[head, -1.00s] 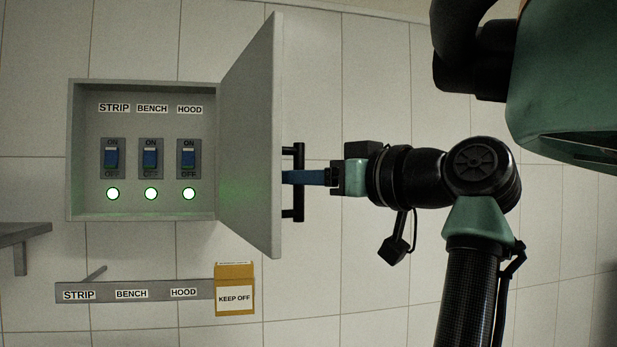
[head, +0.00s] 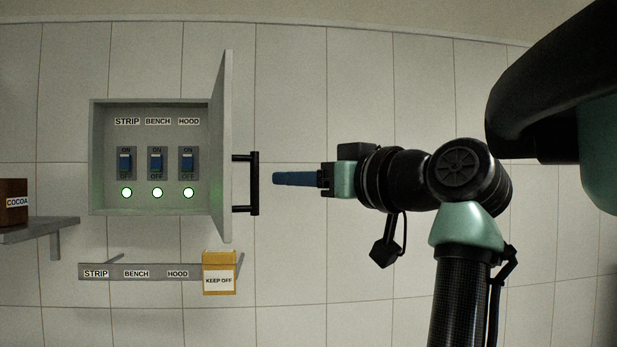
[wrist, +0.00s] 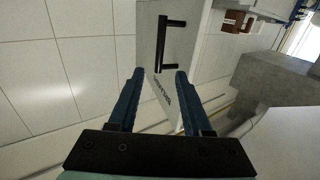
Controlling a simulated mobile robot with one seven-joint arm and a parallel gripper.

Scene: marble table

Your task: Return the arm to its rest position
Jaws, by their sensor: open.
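My gripper (head: 276,179) is to the right of the open switch box and apart from its door handle, with nothing held. In the wrist view my gripper (wrist: 157,72) shows two blue fingers spread apart, with the black door handle (wrist: 162,45) beyond them. The grey box door (head: 221,150) stands swung open, with its black handle (head: 254,183) facing my gripper. My arm reaches in from the right of the head view.
The grey box (head: 97,160) holds three blue switches, STRIP (head: 125,163), BENCH (head: 156,163) and HOOD (head: 187,162), above lit green lamps. Below is a labelled rail (head: 150,273) with a KEEP OFF box (head: 219,275). A shelf (head: 40,232) at left holds a COCOA box (head: 13,202).

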